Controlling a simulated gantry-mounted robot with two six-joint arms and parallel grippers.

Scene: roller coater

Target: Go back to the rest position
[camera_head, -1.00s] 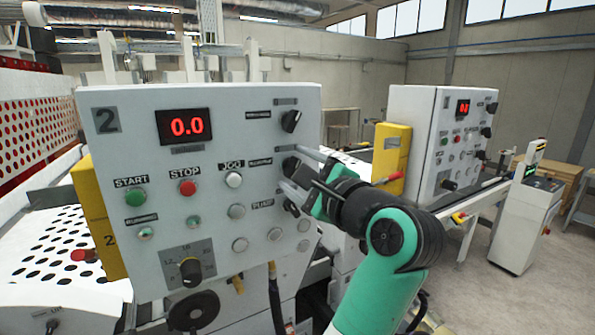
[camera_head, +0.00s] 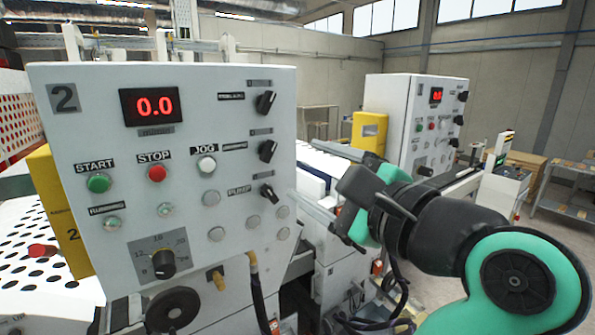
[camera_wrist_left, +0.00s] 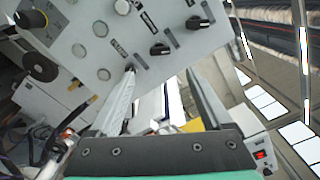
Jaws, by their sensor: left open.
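My left gripper (camera_head: 297,172) is open and empty, just right of the grey control panel (camera_head: 120,90) marked 2. Its two long fingers point toward the panel's right edge. In the left wrist view the two spread fingers (camera_wrist_left: 160,72) frame a gap with nothing held between them. The left finger overlaps the panel (camera_wrist_left: 140,45) in that view; I cannot tell whether it touches. My right gripper is not in view.
The panel has a red 0.0 display (camera_head: 153,106), buttons, and black knobs (camera_head: 267,151) on its right side. A second panel (camera_head: 390,115) and a yellow box (camera_head: 368,131) stand behind the gripper. Open floor lies at the far right.

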